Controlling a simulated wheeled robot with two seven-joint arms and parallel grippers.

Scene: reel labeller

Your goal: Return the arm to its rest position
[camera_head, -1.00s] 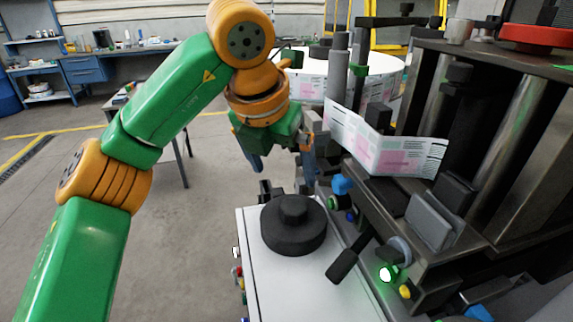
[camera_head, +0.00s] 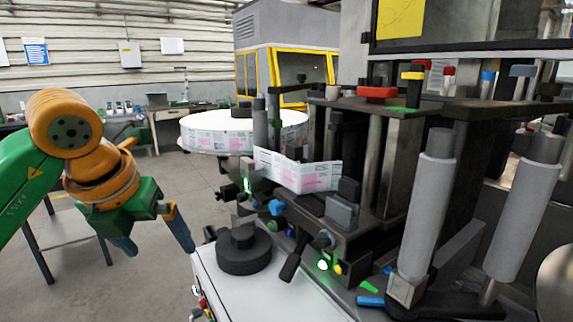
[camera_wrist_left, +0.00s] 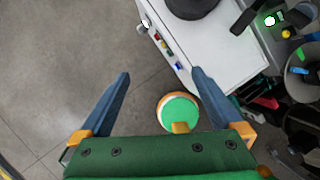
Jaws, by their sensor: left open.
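My left arm comes in from the left in the head view, green and orange. Its gripper (camera_head: 157,246) has two blue-grey fingers set wide apart with nothing between them. It points down over the grey floor, left of the white cabinet and clear of the labelling machine. My right gripper is in neither view.
The labelling machine (camera_head: 343,212) stands at the right with a printed label web (camera_head: 297,172) and a large white reel (camera_head: 215,137) behind. A black knob-like disc (camera_head: 244,258) sits on the white cabinet. Tables stand at the back left; the floor between is free.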

